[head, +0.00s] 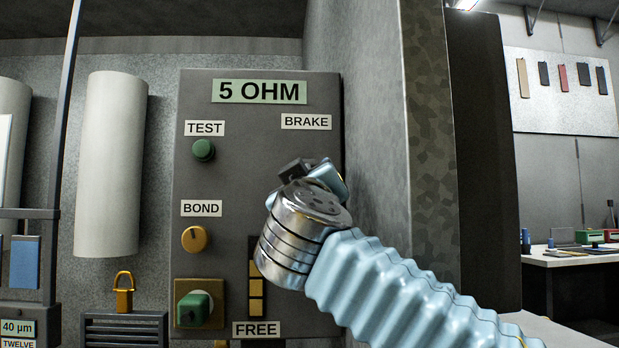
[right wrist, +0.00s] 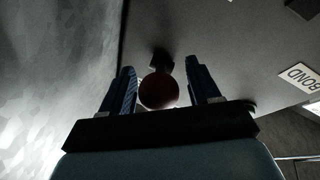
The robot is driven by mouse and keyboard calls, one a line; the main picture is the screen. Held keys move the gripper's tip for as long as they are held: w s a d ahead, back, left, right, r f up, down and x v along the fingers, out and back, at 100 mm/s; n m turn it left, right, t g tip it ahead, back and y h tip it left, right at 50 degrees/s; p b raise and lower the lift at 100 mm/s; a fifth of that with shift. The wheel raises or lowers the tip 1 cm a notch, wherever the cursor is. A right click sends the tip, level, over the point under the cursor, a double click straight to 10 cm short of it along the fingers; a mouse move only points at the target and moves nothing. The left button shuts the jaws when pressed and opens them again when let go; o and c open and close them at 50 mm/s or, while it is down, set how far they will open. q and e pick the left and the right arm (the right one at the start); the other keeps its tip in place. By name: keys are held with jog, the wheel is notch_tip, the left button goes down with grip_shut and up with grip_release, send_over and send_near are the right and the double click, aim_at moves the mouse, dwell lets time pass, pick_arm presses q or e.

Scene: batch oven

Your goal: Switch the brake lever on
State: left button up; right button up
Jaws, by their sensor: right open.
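The brake lever shows in the right wrist view as a dark red round knob (right wrist: 158,92) on a dark mount against the grey panel. My right gripper (right wrist: 162,80) is open, with one blue finger on each side of the knob; I cannot tell whether either finger touches it. In the head view my right gripper (head: 312,172) is in front of the panel, below the BRAKE label (head: 306,122), and my wrist and gripper hide the lever. Which way the lever is set cannot be seen. My left gripper is not in view.
The grey panel (head: 225,270) also carries a green TEST button (head: 204,150), an orange BOND knob (head: 195,239), a green knob (head: 194,309) and a yellow-marked strip (head: 256,307) above FREE. A grey wall (head: 375,140) stands close to the panel's right. A padlock (head: 124,292) is at left.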

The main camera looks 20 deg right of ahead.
aim_at(310, 167)
grip_shut()
jog(key=r+g+p, duration=0.1)
jog(key=p, duration=0.1)
jog(key=r+g+y+p, duration=0.1)
jog(key=p, duration=0.2)
jog(key=shift+s+r+g+p, duration=0.3)
jog(key=shift+r+p, duration=0.05)
jog(key=shift+n+g+y, duration=0.3)
jog(key=shift+g, duration=0.2)
jog(key=shift+s+a+r+g+y, duration=0.15)
jog(key=shift+g+y, duration=0.15)
jog(key=shift+g, duration=0.5)
grip_release()
